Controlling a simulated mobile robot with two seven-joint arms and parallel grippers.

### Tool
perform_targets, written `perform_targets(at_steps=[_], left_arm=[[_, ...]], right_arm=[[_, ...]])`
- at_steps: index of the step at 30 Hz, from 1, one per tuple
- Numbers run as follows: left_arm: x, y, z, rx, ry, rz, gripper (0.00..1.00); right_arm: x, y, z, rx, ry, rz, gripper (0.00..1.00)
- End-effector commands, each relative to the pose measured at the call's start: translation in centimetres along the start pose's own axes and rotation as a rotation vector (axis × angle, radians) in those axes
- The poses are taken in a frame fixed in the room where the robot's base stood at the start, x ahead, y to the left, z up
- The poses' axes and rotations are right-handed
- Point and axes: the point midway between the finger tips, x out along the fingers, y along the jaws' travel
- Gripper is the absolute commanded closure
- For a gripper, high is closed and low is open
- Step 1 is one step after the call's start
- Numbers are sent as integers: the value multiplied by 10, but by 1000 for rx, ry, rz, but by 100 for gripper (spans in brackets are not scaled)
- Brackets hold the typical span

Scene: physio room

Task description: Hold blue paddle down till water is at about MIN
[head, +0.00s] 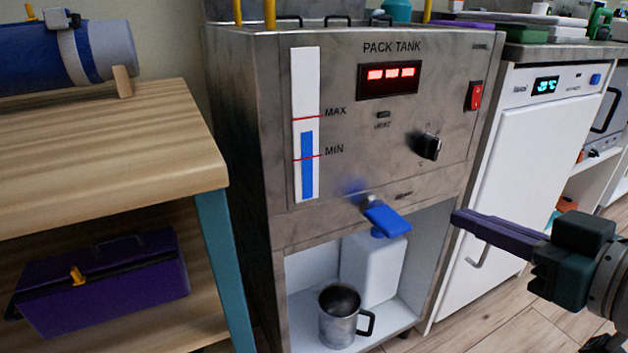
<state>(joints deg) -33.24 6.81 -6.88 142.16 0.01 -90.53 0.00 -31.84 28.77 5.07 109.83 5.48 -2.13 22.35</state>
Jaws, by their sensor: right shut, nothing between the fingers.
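The steel pack tank (345,220) stands in the middle of the head view. Its white level gauge (306,80) shows a blue water column (307,178) whose top lies between the red MAX line and the red MIN line (308,157). The blue paddle (387,218) sticks out from the tap at the tank's lower front. My right gripper (457,218) is shut and empty, its dark purple fingers pointing left, to the right of the paddle with a gap between. A metal mug (338,325) stands in the open bay below the tap. My left gripper is out of view.
A white container (373,268) stands behind the mug in the bay. A wooden table (100,155) is at the left, with a purple toolbox (105,280) on its lower shelf. A white cabinet (515,150) with a handle stands to the tank's right.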

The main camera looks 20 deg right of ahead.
Motion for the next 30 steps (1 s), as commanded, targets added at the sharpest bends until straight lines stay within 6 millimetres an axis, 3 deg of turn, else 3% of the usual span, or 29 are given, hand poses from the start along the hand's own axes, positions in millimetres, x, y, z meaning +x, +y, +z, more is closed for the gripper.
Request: perform_targets(at_steps=[7, 11, 25, 30], left_arm=[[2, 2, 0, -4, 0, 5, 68], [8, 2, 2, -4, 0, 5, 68], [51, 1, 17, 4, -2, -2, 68], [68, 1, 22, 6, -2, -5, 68]], right_arm=[[2, 0, 1, 0, 0, 0, 100], [13, -1, 3, 0, 2, -2, 100], [102, 0, 4, -3, 2, 0, 100], [108, -1, 31, 1, -4, 0, 100]])
